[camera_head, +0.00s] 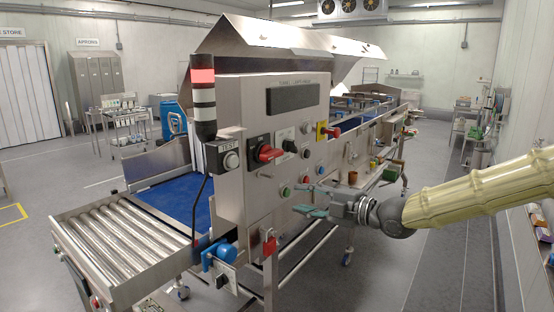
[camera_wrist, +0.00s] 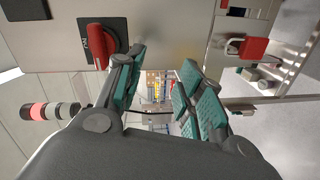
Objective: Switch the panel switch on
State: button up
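The metal control panel (camera_head: 240,185) faces me in the middle of the head view. A red rotary switch (camera_head: 267,153) on a black plate marked ON is on its upper left part. This red switch is also large at the upper left of the wrist view (camera_wrist: 103,42), close beside the left finger; whether they touch I cannot tell. A black rotary switch (camera_head: 290,146) on a pale plate is to its right. My gripper (camera_head: 306,199) is low in front of the panel, below and right of the red switch. Its teal-padded fingers (camera_wrist: 160,68) are apart with nothing between them.
Push buttons (camera_head: 286,191) and a red-on-yellow emergency knob (camera_head: 329,132) are on the panel. A red padlock (camera_head: 269,245) hangs at its lower edge. A stack light (camera_head: 203,98) and TEST box (camera_head: 229,158) stand at its left. The roller conveyor (camera_head: 120,245) extends left.

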aim_at(277, 156)
notch_tip(277, 156, up, 9)
jog(key=d+n+y, duration=0.1)
jog(key=n, duration=0.2)
jog(key=shift+r+p+x, duration=0.15)
jog(key=shift+p+x, duration=1.15)
jog(key=shift+x, duration=1.4)
jog(key=shift+r+p+x, duration=0.1)
jog(key=shift+p+x, duration=1.15)
jog(key=shift+x, duration=1.45)
jog(key=shift+w+d, duration=0.1)
jog(key=shift+w, duration=0.05)
grip_shut()
